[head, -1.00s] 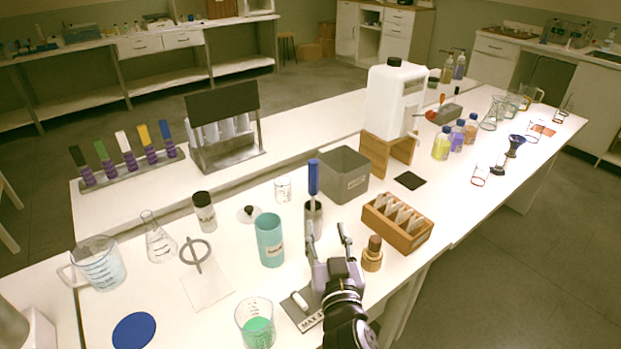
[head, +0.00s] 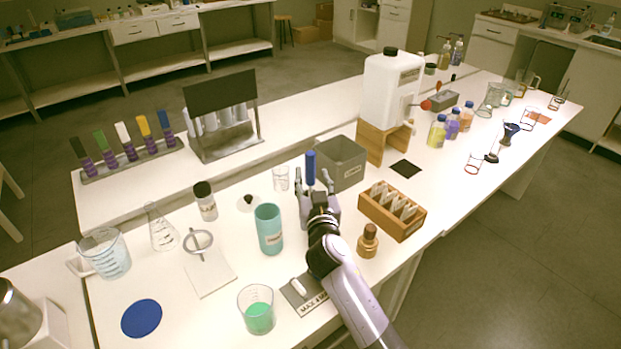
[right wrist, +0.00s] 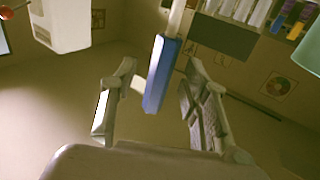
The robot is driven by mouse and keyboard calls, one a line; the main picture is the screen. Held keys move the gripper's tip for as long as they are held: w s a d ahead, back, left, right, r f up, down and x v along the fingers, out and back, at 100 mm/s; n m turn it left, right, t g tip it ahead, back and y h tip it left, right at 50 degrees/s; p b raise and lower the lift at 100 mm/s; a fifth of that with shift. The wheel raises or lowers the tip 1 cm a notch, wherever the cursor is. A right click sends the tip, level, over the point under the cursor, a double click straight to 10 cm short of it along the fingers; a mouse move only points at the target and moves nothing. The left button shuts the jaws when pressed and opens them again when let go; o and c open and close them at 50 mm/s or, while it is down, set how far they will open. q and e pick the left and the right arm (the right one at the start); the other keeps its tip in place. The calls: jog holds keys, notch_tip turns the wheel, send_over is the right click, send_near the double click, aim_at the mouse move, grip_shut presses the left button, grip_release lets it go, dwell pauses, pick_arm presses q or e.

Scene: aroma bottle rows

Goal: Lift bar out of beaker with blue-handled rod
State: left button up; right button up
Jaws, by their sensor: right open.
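The blue-handled rod (head: 310,168) stands upright. My right gripper (head: 316,183) is open behind the teal cup, its fingers on either side of the rod. In the right wrist view the blue handle (right wrist: 162,75) lies between the open fingers (right wrist: 160,90), with a gap on each side. The rod's lower part and its holder are hidden by my gripper in the head view. A glass beaker (head: 255,298) with green liquid stands near the front edge; I cannot make out a bar in it. My left gripper is not in view.
A teal cup (head: 269,229) stands left of my right gripper. A grey bin (head: 343,166) is behind it; a wooden box with cards (head: 392,210) and a brown bottle (head: 368,241) are to the right. A small plate with a white piece (head: 304,298) lies beside the beaker.

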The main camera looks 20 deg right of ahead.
aim_at(311, 176)
jog(key=shift+w+d, duration=0.2)
jog(key=shift+w, duration=1.3)
jog(key=shift+c, duration=0.4)
grip_shut()
